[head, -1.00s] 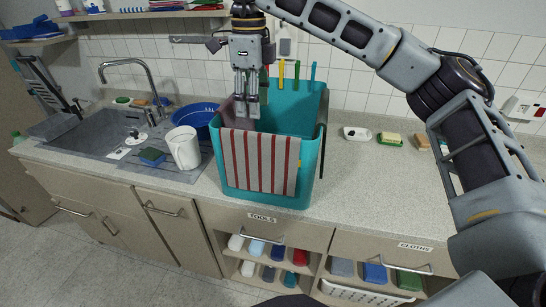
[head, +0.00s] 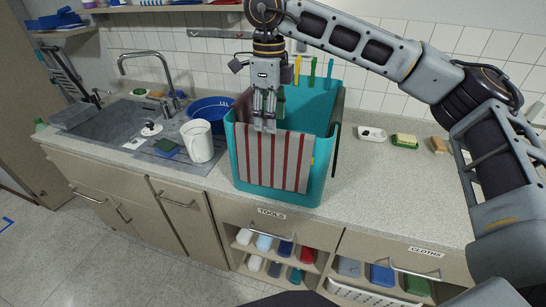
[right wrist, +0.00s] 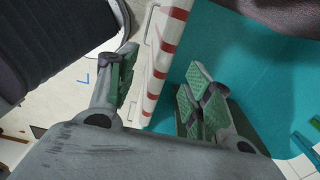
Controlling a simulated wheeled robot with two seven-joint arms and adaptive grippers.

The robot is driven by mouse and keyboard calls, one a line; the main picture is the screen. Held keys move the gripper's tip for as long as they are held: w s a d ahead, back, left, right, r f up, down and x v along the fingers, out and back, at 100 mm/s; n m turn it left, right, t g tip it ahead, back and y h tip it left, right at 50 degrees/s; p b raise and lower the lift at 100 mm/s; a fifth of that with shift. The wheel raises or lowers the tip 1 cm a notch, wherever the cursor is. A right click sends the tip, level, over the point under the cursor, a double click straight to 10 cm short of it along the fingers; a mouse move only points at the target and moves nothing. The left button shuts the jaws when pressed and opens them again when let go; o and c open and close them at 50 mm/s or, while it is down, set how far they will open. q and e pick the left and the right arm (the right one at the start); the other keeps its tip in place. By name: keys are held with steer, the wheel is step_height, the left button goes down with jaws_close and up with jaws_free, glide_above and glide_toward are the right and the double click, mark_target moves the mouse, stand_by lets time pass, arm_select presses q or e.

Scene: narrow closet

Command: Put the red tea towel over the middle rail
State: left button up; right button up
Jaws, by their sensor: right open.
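The red tea towel (head: 280,162) has red and pale stripes. It hangs flat over the front rim of a teal bin (head: 245,170) on the counter. My right gripper (head: 265,128) points down at the towel's top fold. In the right wrist view, the towel's folded edge (right wrist: 165,60) lies between the two spread fingers (right wrist: 155,95). I see no grip on it. A grey bar (head: 222,33) is fixed to the wall behind; I cannot tell whether it is the middle rail. My left gripper is not in view.
A mauve-brown cloth (head: 243,106) hangs at the bin's left rim. Coloured handles (head: 313,68) stand at its back. A white jug (head: 201,141), a blue bowl (head: 208,108) and the sink (head: 115,122) are to the left. The counter to the right (head: 385,180) is mostly clear.

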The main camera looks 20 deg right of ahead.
mark_target(273, 158)
steer(key=shift+f, duration=1.8)
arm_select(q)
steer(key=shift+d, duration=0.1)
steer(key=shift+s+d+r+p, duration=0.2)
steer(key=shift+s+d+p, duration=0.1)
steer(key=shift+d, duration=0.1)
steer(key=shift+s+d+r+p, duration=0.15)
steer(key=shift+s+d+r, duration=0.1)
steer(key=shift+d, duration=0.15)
arm_select(e)
steer(key=f, duration=0.5)
steer(key=shift+d+f, duration=0.1)
steer(key=shift+d, duration=0.3)
